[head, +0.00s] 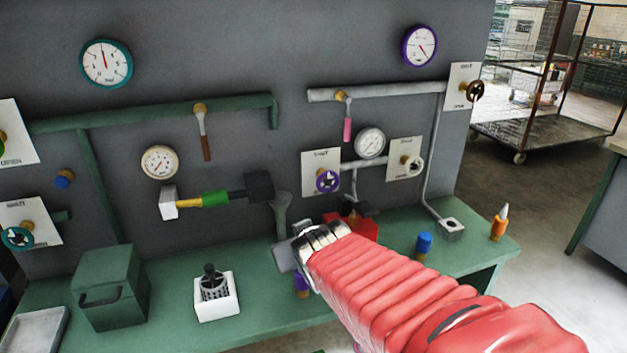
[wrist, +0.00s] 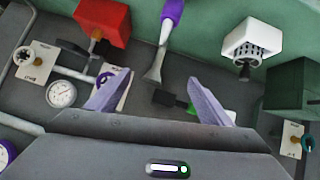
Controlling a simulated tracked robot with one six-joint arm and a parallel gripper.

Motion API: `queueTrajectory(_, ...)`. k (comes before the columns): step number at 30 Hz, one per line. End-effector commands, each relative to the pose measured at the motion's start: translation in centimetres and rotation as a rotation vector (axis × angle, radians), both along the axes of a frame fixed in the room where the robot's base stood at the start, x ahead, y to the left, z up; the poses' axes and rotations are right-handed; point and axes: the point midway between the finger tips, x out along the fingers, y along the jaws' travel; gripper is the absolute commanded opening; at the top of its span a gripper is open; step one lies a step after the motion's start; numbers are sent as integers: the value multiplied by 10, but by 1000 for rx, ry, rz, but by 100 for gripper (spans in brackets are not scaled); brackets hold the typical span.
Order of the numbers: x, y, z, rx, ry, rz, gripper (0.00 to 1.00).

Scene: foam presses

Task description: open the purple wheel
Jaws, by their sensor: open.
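The purple wheel (head: 327,180) is a small handwheel on a white plate on the grey wall panel, right of centre in the head view. In the wrist view the purple wheel (wrist: 103,79) is partly covered by my left-hand finger. My gripper (wrist: 157,78) is open, with nothing between its two fingers. In the head view my gripper (head: 288,257) is below and left of the wheel, and its fingers are mostly hidden. I see no contact with the wheel.
A red block (head: 358,226) stands on the green bench (head: 180,315) below the wheel. A scraper (head: 283,208) with a purple handle is close to my gripper. A white handwheel (head: 413,163) and a gauge (head: 370,143) are right of the purple wheel. Pipes run above.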

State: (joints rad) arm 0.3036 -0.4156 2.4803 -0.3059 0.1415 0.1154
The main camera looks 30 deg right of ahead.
Motion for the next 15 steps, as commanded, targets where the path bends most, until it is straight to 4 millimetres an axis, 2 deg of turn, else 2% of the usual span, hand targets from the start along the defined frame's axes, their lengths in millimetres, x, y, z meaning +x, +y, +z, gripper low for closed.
queueTrajectory(1, 7, -14, -2, -13, -24, -11, 74)
queueTrajectory(6, 31, -56, 0, -74, -134, -21, 74)
queueTrajectory(15, 55, -113, -3, -143, -320, 12, 74)
